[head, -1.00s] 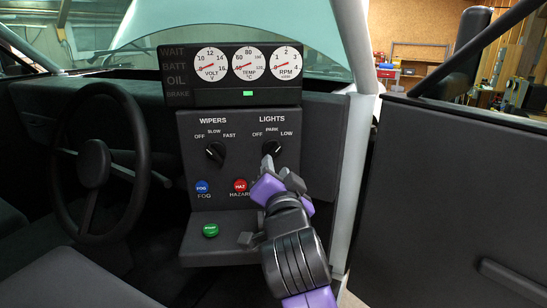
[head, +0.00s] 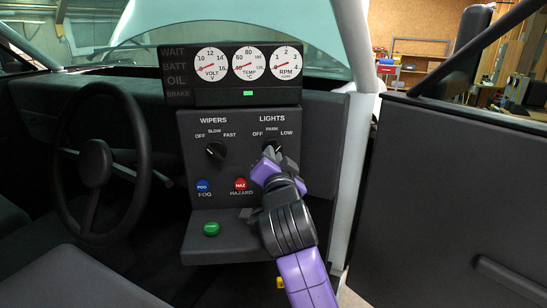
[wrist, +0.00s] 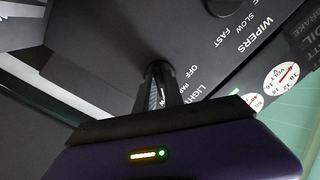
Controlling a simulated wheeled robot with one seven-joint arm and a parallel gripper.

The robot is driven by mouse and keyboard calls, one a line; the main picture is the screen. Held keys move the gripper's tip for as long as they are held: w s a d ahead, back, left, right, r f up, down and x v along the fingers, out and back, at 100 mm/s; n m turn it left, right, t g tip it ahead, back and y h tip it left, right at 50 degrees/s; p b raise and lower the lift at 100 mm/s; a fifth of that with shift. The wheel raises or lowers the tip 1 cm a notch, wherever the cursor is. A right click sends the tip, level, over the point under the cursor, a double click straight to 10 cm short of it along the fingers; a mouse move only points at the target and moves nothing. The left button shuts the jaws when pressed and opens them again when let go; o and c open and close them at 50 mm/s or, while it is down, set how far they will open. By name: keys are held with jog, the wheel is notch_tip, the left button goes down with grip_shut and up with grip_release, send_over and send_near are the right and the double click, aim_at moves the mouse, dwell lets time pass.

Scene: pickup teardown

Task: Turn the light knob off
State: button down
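The light knob (head: 274,146) is a black rotary knob under the LIGHTS label, with OFF, PARK and LOW around it, on the dark dash panel. My gripper (head: 268,154) is right at it from below and covers most of it, so its pointer setting is hard to read. In the wrist view, the knob (wrist: 158,68) shows at the tips of my gripper (wrist: 157,86). The fingers are close together and look shut on the knob, though the contact itself is partly hidden.
The wiper knob (head: 216,151) is to the left on the same panel. The blue fog button (head: 202,186), red hazard button (head: 240,184) and green button (head: 211,229) sit lower. The steering wheel (head: 95,165) is at left. The open door (head: 465,190) is at right.

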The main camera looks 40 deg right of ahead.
dwell(0.4)
jog(key=shift+s+d+n+p, duration=0.1)
jog(key=shift+n+p, duration=3.9)
jog(key=shift+n, duration=3.9)
jog(key=shift+f, duration=0.1)
jog(key=c, duration=1.4)
grip_release()
jog(key=shift+c, duration=0.2)
